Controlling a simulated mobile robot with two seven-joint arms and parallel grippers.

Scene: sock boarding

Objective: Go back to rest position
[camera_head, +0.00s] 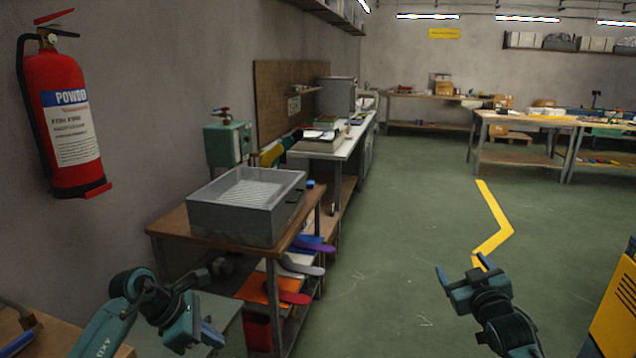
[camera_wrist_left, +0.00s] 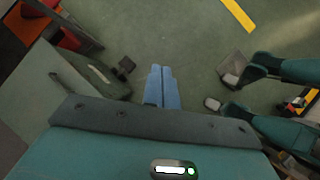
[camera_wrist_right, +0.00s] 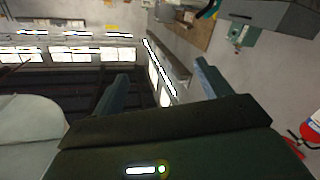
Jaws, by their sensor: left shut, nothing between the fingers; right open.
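My left gripper (camera_head: 212,335) is at the lower left of the head view, in front of the wooden table and apart from it. Its blue fingers are together and empty, as the left wrist view (camera_wrist_left: 162,88) shows, with green floor beyond. My right gripper (camera_head: 462,268) is at the lower right of the head view, raised over open floor. Its two fingers stand wide apart in the right wrist view (camera_wrist_right: 160,88), with nothing between them. In that view the wall, windows and ceiling lights lie beyond the fingers.
A grey crate (camera_head: 228,215) sits on a wooden table (camera_head: 172,224). Sock-shaped boards, one purple (camera_head: 314,244) and one red (camera_head: 292,297), stick out from its side. A fire extinguisher (camera_head: 66,125) hangs at left. A yellow-and-black object (camera_head: 618,305) stands far right. The middle floor is clear.

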